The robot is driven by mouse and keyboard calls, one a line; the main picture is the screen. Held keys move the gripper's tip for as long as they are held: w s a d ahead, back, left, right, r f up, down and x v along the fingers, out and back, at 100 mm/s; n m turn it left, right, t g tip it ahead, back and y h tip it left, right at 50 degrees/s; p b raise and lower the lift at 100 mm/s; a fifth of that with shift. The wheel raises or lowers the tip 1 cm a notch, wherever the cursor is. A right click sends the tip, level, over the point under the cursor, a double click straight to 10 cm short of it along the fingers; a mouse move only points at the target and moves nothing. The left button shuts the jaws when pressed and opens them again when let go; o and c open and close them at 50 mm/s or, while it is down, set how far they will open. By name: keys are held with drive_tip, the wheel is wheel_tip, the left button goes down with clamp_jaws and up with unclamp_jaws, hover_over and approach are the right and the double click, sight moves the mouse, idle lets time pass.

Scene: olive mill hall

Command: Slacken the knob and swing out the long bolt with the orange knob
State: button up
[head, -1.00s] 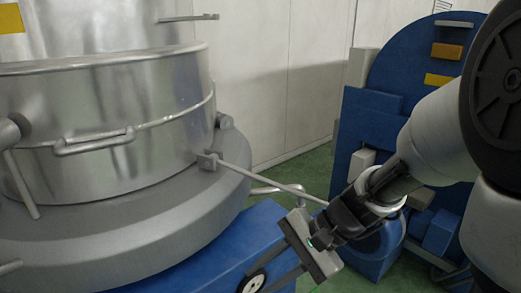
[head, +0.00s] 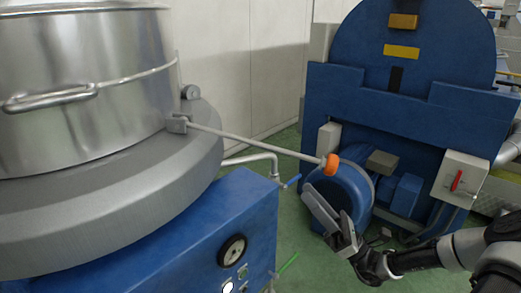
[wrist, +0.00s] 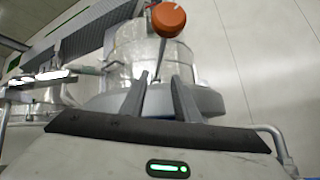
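The orange knob (head: 330,165) sits on the outer end of the long bolt (head: 255,143). The bolt sticks out sideways, sloping slightly down, from a bracket (head: 178,123) on the grey rim of the steel vessel. My gripper (head: 327,204) is below the knob, apart from it. In the wrist view my gripper (wrist: 157,80) has its two fingers spread with nothing between them. The knob (wrist: 168,19) shows there beyond the fingertips, at the top edge, with the bolt (wrist: 161,62) running back toward the vessel. The knob's thread is too small to make out.
A bent pipe (head: 250,159) and blue lever (head: 291,181) are near the bolt. A blue machine (head: 400,110) stands behind; green floor shows between.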

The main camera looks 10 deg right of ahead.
sight(265, 145)
drive_tip(key=x, duration=1.7)
drive_tip(key=shift+a, duration=0.1)
drive_tip(key=shift+c, duration=0.5)
clamp_jaws()
drive_tip(key=shift+r, duration=0.1)
